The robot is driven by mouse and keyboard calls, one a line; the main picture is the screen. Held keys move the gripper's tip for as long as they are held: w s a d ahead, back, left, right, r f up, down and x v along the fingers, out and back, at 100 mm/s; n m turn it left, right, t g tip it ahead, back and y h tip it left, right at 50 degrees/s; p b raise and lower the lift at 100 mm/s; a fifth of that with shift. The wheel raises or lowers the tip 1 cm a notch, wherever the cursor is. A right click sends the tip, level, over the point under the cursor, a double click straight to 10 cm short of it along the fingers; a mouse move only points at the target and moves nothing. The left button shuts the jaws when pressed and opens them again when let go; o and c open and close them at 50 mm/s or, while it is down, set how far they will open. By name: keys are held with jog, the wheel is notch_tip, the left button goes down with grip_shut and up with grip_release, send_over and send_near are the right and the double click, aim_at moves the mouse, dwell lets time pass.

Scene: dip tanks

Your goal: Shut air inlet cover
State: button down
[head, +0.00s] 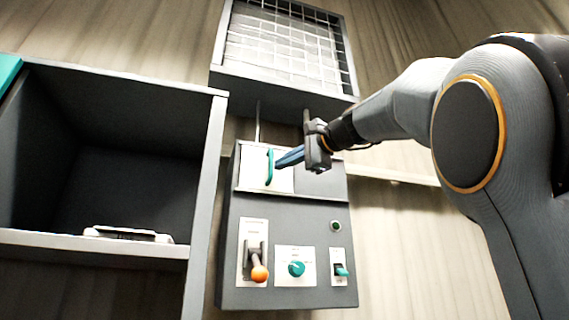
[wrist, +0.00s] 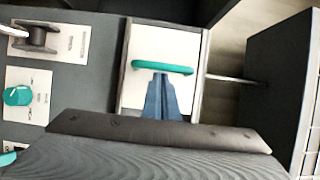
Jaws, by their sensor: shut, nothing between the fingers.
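The air inlet cover appears to be the white panel (head: 252,165) with an upright teal handle (head: 270,172), set between rails at the top of a grey control box (head: 285,215). The right part of that framed area looks grey and is partly hidden by my gripper. My gripper (head: 280,163) is shut and empty, its blue fingertips at the right side of the handle. In the wrist view the fingertips (wrist: 160,78) meet the long side of the teal handle (wrist: 162,67) near its middle, over the white panel (wrist: 185,42). I cannot tell whether they touch.
Below the cover are a lever with an orange knob (head: 259,273), a teal dial (head: 296,268), a teal switch (head: 341,270) and a small round indicator (head: 336,226). A mesh-fronted box (head: 285,85) hangs above. An open shelf (head: 208,150) stands left, holding a flat object (head: 125,233).

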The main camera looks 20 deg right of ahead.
jog(key=shift+a, duration=0.2)
jog(key=d, duration=0.4)
jog(key=shift+w+p, duration=0.35)
jog(key=shift+w, duration=0.05)
jog(key=b, duration=0.4)
send_near(282, 172)
jog(key=v, duration=0.6)
jog(key=shift+d, duration=0.15)
